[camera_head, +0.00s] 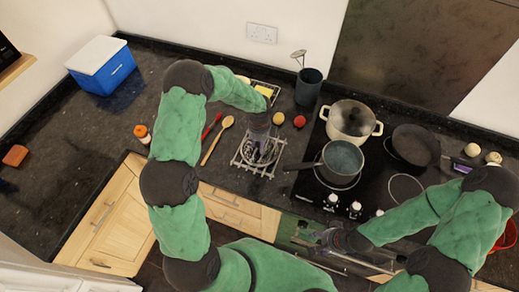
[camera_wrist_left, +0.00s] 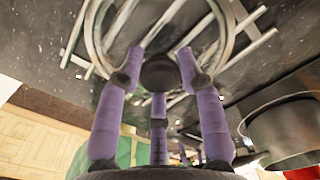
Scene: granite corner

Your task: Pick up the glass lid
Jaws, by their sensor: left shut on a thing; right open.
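The glass lid (camera_head: 246,152) is at the metal rack (camera_head: 268,172) in the middle of the counter. In the left wrist view its pale round rim (camera_wrist_left: 92,40) spans the top, with a dark knob (camera_wrist_left: 160,73) at its centre. My left gripper (camera_head: 259,147) comes down over the lid from above. Its purple fingers (camera_wrist_left: 160,62) are shut on the lid around the knob. The gripper hides part of the lid in the head view. I cannot tell whether the lid touches the rack. My right gripper (camera_head: 322,239) is open and empty near the counter's front edge.
A grey saucepan (camera_head: 342,158) stands right of the rack, its handle pointing towards it. A wooden spoon (camera_head: 216,141) lies left of the rack.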

